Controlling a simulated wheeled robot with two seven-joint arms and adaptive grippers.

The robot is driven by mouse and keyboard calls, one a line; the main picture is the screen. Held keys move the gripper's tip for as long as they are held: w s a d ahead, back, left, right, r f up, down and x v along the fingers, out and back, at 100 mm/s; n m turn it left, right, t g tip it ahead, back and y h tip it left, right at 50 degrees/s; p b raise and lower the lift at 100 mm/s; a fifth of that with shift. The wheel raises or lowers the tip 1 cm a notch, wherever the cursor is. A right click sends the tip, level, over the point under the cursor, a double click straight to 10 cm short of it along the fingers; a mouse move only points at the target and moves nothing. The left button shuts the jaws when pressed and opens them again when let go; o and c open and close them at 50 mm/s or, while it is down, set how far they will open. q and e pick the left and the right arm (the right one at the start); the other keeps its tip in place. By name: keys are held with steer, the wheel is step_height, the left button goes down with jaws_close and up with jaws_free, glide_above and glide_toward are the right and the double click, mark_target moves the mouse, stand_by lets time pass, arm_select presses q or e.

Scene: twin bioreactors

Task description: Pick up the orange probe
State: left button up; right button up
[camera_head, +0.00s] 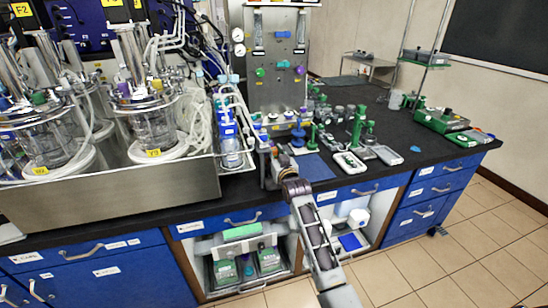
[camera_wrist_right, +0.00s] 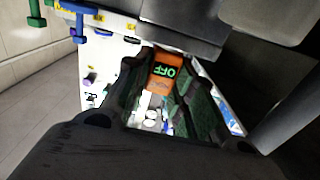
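The orange probe (camera_wrist_right: 163,72) shows in the right wrist view, with a green "OFF" on its face, upside down in this view. It sits between the two fingers of my right gripper (camera_wrist_right: 167,75). The fingers stand apart, one on each side of the probe. I cannot tell whether both touch it. In the head view my right gripper (camera_head: 270,165) is at the bench's front edge, just right of the steel bioreactor tray. The probe cannot be made out clearly there. My left gripper is not in view.
Two glass bioreactors (camera_head: 155,125) stand in the steel tray (camera_head: 120,190) at left. A steel control panel (camera_head: 277,95) rises behind my gripper. Bottles (camera_head: 230,150) stand close on its left. Green tools and a white device (camera_head: 348,163) lie to the right on the black bench.

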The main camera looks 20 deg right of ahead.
jaws_close()
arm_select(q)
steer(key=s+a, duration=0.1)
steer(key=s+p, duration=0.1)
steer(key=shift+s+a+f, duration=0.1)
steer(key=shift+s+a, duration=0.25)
arm_select(e)
step_height(320, 180, up, 18)
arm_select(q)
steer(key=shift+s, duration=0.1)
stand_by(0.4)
